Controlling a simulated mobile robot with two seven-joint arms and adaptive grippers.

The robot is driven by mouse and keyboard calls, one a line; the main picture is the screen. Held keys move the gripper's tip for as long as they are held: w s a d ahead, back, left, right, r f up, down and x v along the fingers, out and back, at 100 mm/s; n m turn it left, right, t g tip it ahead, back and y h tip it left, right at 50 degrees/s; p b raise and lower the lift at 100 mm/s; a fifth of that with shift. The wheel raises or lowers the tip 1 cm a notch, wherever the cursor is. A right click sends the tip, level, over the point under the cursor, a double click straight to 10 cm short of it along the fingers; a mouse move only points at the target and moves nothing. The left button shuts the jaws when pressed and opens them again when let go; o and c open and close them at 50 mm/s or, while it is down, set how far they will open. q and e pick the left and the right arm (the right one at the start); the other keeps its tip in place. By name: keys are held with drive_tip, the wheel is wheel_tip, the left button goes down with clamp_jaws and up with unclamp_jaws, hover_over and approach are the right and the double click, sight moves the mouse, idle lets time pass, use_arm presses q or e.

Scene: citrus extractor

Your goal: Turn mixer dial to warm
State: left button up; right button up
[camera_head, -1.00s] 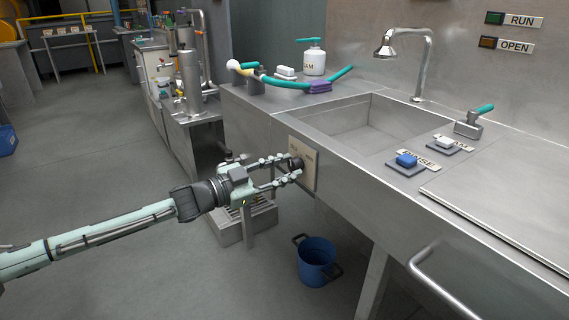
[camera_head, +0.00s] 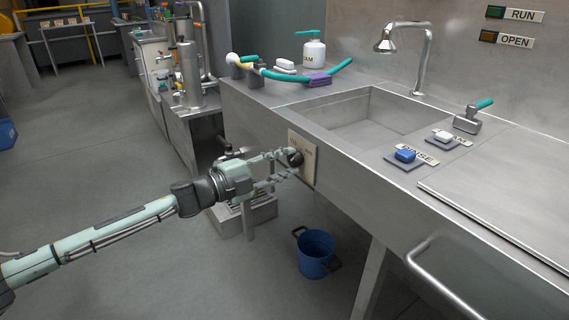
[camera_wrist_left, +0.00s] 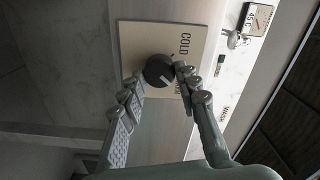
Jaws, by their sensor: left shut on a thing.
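The mixer dial (camera_head: 296,158) is a dark round knob on a beige plate (camera_head: 309,161) on the front of the steel sink counter. In the left wrist view the dial (camera_wrist_left: 157,70) has a pale pointer line, and the plate (camera_wrist_left: 140,37) reads "COLD". Another word on the plate is mostly hidden by a finger. My left gripper (camera_head: 289,163) is shut on the dial, with one finger on each side of it, as the left wrist view also shows (camera_wrist_left: 155,82). My right gripper is not in view.
A blue bucket (camera_head: 315,254) stands on the floor below the dial. A metal step (camera_head: 243,217) is under the counter near my left gripper. A metal rail (camera_head: 450,283) sticks out at the front right.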

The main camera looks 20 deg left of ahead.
use_arm(q)
drive_tip(key=shift+m, duration=0.5)
drive_tip(key=o, duration=1.2)
drive_tip(key=shift+c, duration=0.2)
drive_tip(key=shift+s, duration=0.1)
drive_tip(key=v, duration=1.2)
